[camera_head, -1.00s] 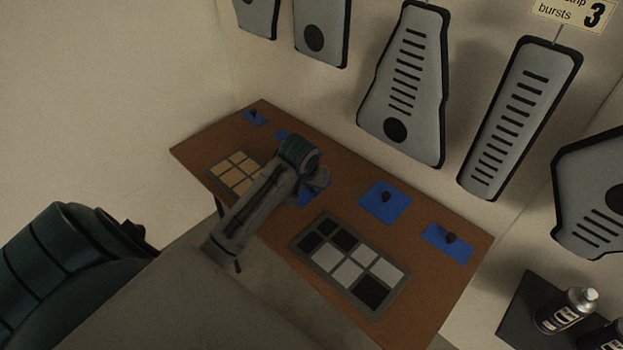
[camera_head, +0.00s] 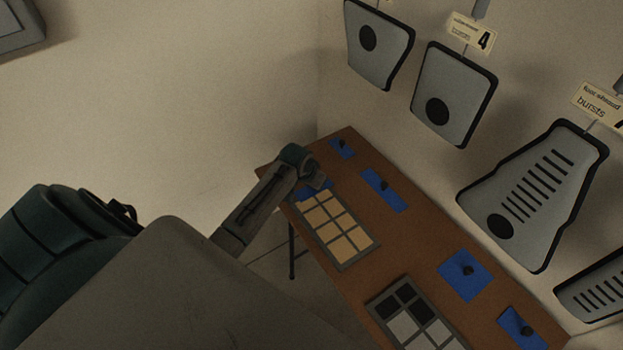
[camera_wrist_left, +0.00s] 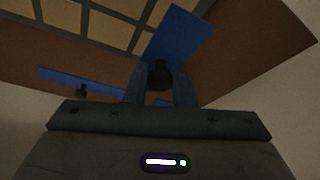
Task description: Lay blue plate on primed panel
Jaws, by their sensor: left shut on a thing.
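My left gripper (camera_head: 316,184) is shut on the dark knob of a blue plate (camera_head: 308,194), at the far-left end of the brown table. In the left wrist view, the knob (camera_wrist_left: 159,75) is between the fingers and the held plate (camera_wrist_left: 182,38) spreads out beyond them, overlapping the view of a grey-framed panel with tan cells (camera_head: 337,229). I cannot tell whether the plate touches anything below. A second panel (camera_head: 369,299) has black and light cells. Which panel is primed is not marked. My right gripper is not in view.
Several other blue plates with dark knobs lie along the table's wall side, among them one at the far end (camera_head: 342,148) and a square one (camera_head: 464,281). Grey wall pieces (camera_head: 535,190) hang above. Bare brown tabletop (camera_head: 425,240) lies between.

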